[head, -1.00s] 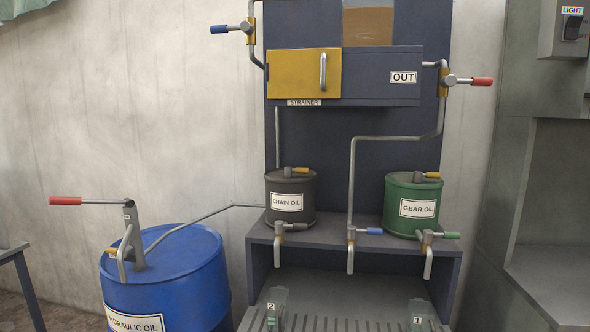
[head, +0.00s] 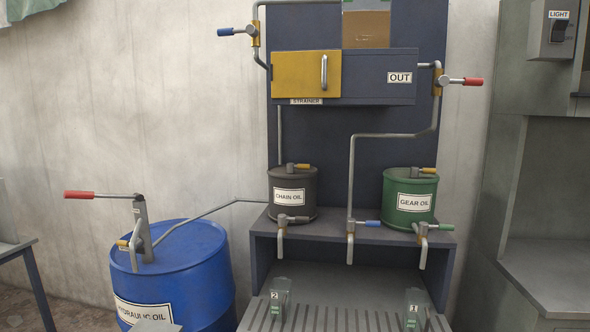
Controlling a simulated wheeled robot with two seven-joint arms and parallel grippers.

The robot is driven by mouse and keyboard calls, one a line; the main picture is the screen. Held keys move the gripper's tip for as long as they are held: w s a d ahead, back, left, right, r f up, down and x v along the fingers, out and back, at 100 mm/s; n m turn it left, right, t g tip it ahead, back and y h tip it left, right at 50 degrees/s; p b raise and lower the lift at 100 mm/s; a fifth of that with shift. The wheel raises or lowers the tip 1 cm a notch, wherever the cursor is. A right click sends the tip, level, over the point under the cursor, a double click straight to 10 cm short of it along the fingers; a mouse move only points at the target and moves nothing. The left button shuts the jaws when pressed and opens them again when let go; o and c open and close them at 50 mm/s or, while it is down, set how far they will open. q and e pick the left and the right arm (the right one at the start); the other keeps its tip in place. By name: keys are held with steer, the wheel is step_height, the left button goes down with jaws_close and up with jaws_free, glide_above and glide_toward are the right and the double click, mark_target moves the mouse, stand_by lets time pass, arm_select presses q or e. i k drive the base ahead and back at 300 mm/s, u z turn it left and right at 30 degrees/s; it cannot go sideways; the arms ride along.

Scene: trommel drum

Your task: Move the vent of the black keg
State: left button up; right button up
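The black keg (head: 291,211), labelled CHAIN OIL, stands at the left of the shelf in the head view. Its vent (head: 297,166), a small grey cap with a yellow handle pointing right, sits on the keg's top. A tap (head: 284,221) with a grey handle is at the keg's lower front. Neither of my grippers shows in the head view, so nothing touches the keg or its vent.
A green GEAR OIL keg (head: 410,198) stands right on the same shelf (head: 330,231). A pipe tap with a blue handle (head: 366,223) is between the kegs. A blue HYDRAULIC OIL drum (head: 185,270) with a red-handled pump (head: 80,194) stands left. A strainer box (head: 366,80) is above.

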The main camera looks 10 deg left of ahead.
mark_target(290, 167)
steer(key=k, duration=1.15)
steer(key=u, duration=0.45)
steer(key=i, duration=0.6)
steer(key=u, duration=0.7)
steer(key=i, duration=0.9)
steer(key=z, duration=0.85)
steer(key=i, duration=0.7)
steer(key=z, duration=0.75)
